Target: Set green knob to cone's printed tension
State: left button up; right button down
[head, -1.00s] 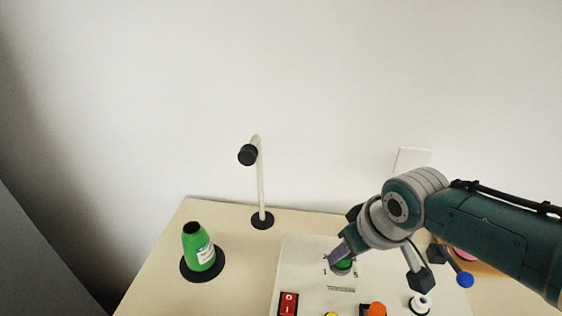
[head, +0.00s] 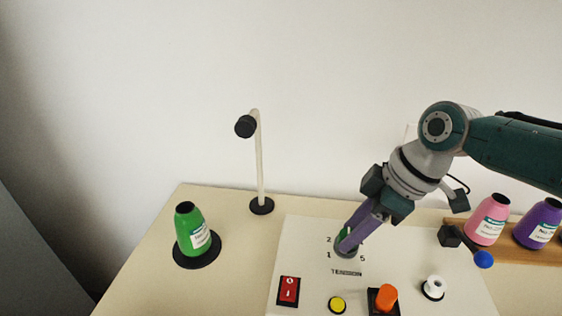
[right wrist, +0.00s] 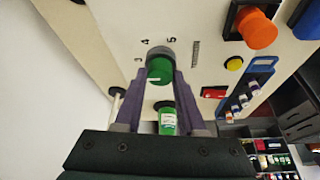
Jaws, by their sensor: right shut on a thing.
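The green knob (head: 342,234) sits on the pale panel (head: 305,236), with a printed dial around it. I can read 1, 2 and 5 in the head view, and 3, 4 and 5 in the right wrist view. My right gripper (right wrist: 160,74) is shut on the green knob (right wrist: 160,66), one purple finger on each side. I cannot tell which number the knob points to. The green cone (head: 189,232) stands upright on a black disc at the left; its white label is too small to read. My left gripper is not in view.
The panel also holds a red switch (head: 289,291), a yellow button (head: 337,305), an orange knob (head: 386,298) and a white knob (head: 433,288). A thin post (head: 260,160) stands behind. Pink (head: 488,222) and purple (head: 537,224) cones stand on a wooden rack at the right.

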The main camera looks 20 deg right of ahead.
jog(key=shift+n, duration=0.4)
jog(key=c, duration=0.5)
grip_release()
jog(key=p+v, duration=0.1)
jog(key=v, duration=0.9)
jog(key=shift+w, duration=0.15)
